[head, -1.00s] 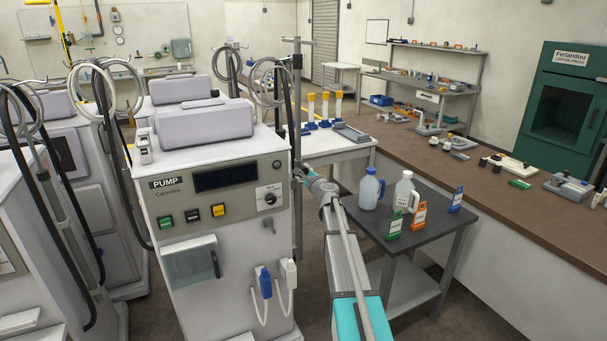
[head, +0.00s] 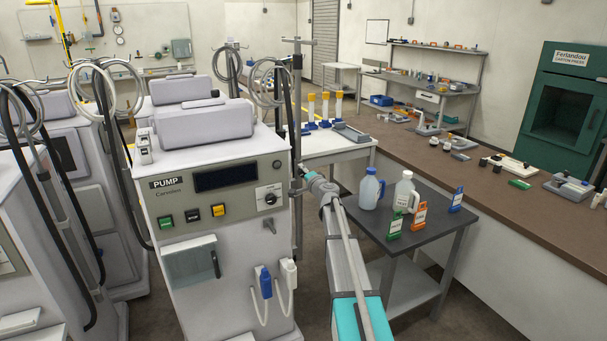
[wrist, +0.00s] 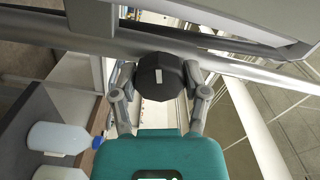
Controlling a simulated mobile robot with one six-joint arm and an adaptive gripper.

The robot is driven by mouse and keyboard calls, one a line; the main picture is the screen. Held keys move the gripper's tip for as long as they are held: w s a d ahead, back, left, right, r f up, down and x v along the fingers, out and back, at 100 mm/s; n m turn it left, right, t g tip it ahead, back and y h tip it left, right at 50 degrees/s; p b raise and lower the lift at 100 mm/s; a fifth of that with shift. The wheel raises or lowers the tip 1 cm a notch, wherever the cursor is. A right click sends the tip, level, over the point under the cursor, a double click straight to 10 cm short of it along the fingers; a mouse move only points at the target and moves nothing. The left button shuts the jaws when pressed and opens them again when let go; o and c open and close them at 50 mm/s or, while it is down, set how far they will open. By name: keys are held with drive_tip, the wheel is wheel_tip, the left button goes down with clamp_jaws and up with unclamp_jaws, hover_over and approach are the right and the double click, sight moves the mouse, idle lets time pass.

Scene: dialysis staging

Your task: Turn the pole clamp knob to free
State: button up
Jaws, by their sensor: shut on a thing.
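The black pole clamp knob (wrist: 160,76) is in the wrist view, with a pale mark on its face. My gripper (wrist: 160,82) has one finger on each side of the knob and is shut on it. In the head view my gripper (head: 301,172) is at the upright metal pole (head: 298,105), beside the pump machine (head: 225,240). The knob is too small and covered to make out there. The pole crosses behind the knob in the wrist view (wrist: 225,65).
The pump machine's side is close on the left. A long brown counter (head: 460,165) runs along the right.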

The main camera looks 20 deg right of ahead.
drive_tip(key=n, duration=0.6)
drive_tip(key=shift+n, duration=0.3)
drive_tip(key=n, duration=0.6)
drive_tip(key=shift+s, duration=0.1)
drive_tip(key=shift+a, duration=0.1)
drive_tip(key=o, duration=0.9)
drive_tip(key=s, duration=1.2)
drive_tip(key=shift+d, duration=0.25)
drive_tip(key=shift+a, duration=0.1)
